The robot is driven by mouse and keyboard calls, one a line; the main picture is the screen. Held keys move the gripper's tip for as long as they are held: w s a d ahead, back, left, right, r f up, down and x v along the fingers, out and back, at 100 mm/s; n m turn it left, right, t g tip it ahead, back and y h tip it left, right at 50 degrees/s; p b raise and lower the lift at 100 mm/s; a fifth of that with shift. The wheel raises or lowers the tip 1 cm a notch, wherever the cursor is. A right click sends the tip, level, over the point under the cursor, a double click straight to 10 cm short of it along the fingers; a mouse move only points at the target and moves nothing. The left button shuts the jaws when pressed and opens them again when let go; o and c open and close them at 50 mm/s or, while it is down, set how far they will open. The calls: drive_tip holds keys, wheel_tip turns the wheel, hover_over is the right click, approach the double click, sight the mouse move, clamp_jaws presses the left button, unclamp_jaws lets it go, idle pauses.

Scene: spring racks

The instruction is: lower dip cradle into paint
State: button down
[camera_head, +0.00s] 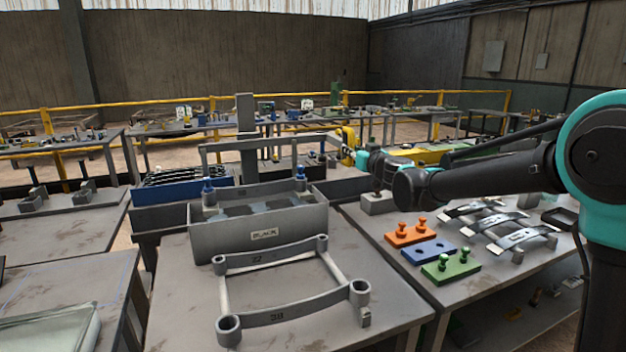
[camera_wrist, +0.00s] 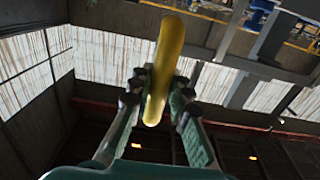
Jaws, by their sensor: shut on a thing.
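A grey tank labelled BLACK (camera_head: 235,238) stands on the table in the head view. Above it runs a grey overhead bar (camera_head: 270,143), beside a grey upright post (camera_head: 246,120); this looks like the dip cradle's frame. Blue-grey patches show inside the tank; I cannot tell the paint level. My gripper (camera_head: 352,156) is right of the bar, by a yellow handle (camera_head: 348,137). In the wrist view my gripper (camera_wrist: 160,100) is shut around the yellow handle (camera_wrist: 163,70), a long rounded bar between the fingers.
An empty grey frame with ring corners (camera_head: 275,317) lies in front of the tank. A blue bin (camera_head: 190,195) stands behind left.

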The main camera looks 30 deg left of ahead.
drive_tip(key=shift+f, duration=0.15)
wheel_tip(320, 180, down, 13)
idle(1.9)
idle(0.5)
drive_tip(key=c, duration=1.1)
unclamp_jaws()
drive_tip(key=v, duration=0.7)
